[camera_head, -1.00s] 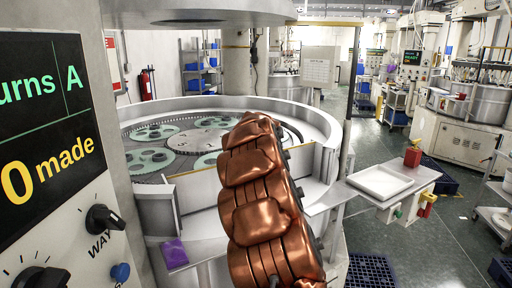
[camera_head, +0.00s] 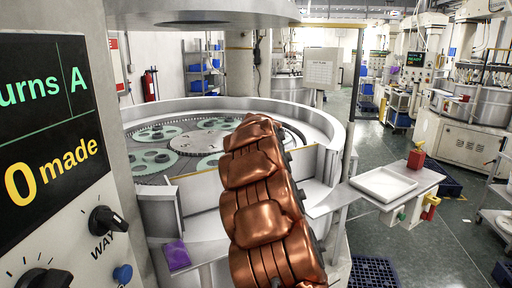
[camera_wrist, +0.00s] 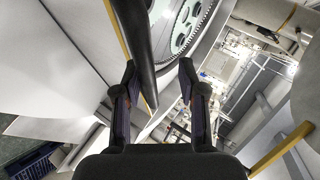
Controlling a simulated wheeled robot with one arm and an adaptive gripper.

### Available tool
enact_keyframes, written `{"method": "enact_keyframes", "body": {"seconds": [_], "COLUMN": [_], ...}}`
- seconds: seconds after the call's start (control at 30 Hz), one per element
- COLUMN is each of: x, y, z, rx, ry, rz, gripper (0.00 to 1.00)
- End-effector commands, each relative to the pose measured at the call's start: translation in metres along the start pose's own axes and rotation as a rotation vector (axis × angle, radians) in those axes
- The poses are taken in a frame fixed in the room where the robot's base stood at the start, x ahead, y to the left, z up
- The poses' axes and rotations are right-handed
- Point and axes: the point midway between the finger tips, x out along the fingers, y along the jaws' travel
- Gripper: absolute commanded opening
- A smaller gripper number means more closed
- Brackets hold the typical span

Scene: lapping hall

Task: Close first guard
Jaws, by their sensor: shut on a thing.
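The lapping machine's round pale-grey tub (camera_head: 320,120) stands in the middle of the head view, with green geared carriers (camera_head: 155,158) inside. A pale guard panel (camera_head: 200,205) with a yellow top edge is at its near side, partly behind my copper-coloured arm. Grey surfaces of differing height show beside it. In the wrist view, my gripper (camera_wrist: 158,72) has its dark fingers around a black bar (camera_wrist: 138,45), which runs along the yellow-edged panel (camera_wrist: 88,25). The bar looks like the guard's handle. In the head view, my arm hides the gripper and the bar.
A control panel (camera_head: 60,150) with a screen and knobs stands close on the left. A purple cloth (camera_head: 176,255) lies on the front ledge. A side shelf holds a white tray (camera_head: 383,184) and a red container (camera_head: 415,158). Open floor (camera_head: 375,235) is to the right.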

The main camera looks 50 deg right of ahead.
Motion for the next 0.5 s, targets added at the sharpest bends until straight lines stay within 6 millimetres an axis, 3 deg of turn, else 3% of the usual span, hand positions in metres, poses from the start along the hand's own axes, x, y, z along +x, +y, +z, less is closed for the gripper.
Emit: {"method": "enact_keyframes", "body": {"seconds": [0.33,0.5], "x": [-0.005,-0.021], "y": [-0.003,-0.006], "z": [0.001,0.001], "rx": [0.0,-0.002], "ry": [0.001,0.001], "rz": [-0.006,-0.01], "gripper": [0.27,0.27]}}
